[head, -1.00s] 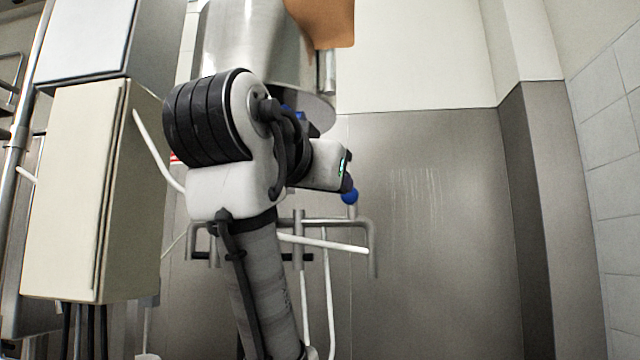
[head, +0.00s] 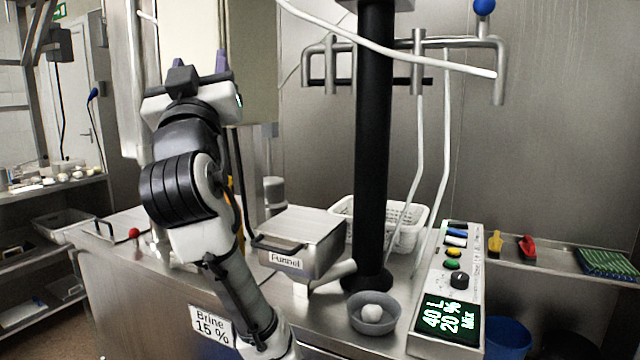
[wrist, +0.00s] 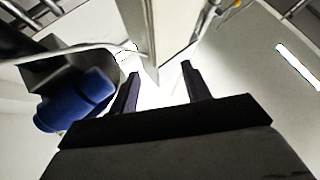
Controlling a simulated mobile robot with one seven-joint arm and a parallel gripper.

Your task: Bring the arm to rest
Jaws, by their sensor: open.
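My gripper (head: 188,62) is raised at the upper left in the head view, with my arm bent above the steel counter (head: 130,262). Its two dark fingers point up and stand apart. In the wrist view my gripper (wrist: 160,72) is open, with no object between the fingertips. A pale upright panel edge shows beyond the fingers there. A blue cylindrical thing (wrist: 75,100) lies to the left of the fingers in that view, apart from them.
A black column (head: 372,150) rises from the counter. A steel funnel box (head: 300,240), a white perforated basket (head: 408,238), a grey bowl (head: 373,326) holding a white ball and a control panel (head: 450,290) stand around it. Pipes (head: 415,70) hang on the back wall.

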